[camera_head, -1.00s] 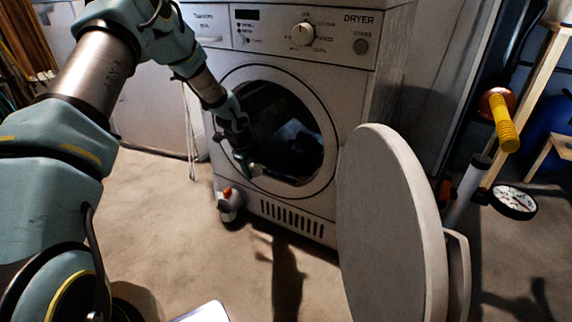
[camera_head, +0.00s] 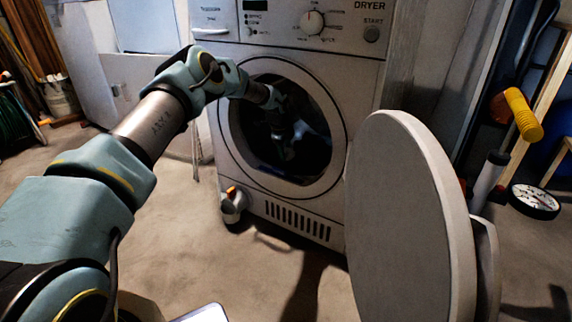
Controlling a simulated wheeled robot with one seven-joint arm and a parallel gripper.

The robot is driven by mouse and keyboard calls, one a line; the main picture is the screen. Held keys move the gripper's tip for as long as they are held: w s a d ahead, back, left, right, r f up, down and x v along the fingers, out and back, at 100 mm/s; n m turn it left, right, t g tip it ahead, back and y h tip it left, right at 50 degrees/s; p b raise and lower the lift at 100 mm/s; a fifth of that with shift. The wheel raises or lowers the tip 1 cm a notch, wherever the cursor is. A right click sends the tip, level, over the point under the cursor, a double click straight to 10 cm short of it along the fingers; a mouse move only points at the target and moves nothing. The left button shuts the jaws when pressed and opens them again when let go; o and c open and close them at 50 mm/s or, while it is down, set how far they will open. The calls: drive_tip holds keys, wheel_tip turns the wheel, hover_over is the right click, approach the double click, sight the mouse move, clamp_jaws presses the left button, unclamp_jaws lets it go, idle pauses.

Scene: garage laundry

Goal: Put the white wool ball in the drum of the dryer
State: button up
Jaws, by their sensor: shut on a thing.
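The dryer (camera_head: 222,165) is the white front-loader in the middle, its round opening facing me. Its round door (camera_head: 410,220) stands wide open to the right. The dark drum (camera_head: 318,130) shows through the opening. My arm reaches in from the left, and my gripper (camera_head: 285,150) is inside the opening, pointing down into the drum. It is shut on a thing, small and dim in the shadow. I cannot make out the white wool ball clearly; the fingers and the dark hide it.
A small grey object with an orange top (camera_head: 232,203) stands on the floor by the dryer's lower left front. The floor in front is clear.

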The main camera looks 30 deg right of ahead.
drive_tip(key=b+x, duration=0.1)
drive_tip(key=x, duration=0.2)
drive_tip(key=b+x, duration=0.1)
drive_tip(key=shift+s+a+f+b, duration=0.3)
drive_tip(key=shift+f, duration=0.2)
drive_tip(key=shift+f+b, duration=0.35)
drive_tip(key=shift+f, duration=0.2)
drive_tip(key=o, duration=1.1)
drive_tip(key=p+v, duration=0.4)
drive_tip(key=v, duration=0.4)
drive_tip(key=shift+r, duration=0.3)
drive_tip(key=shift+a, duration=0.1)
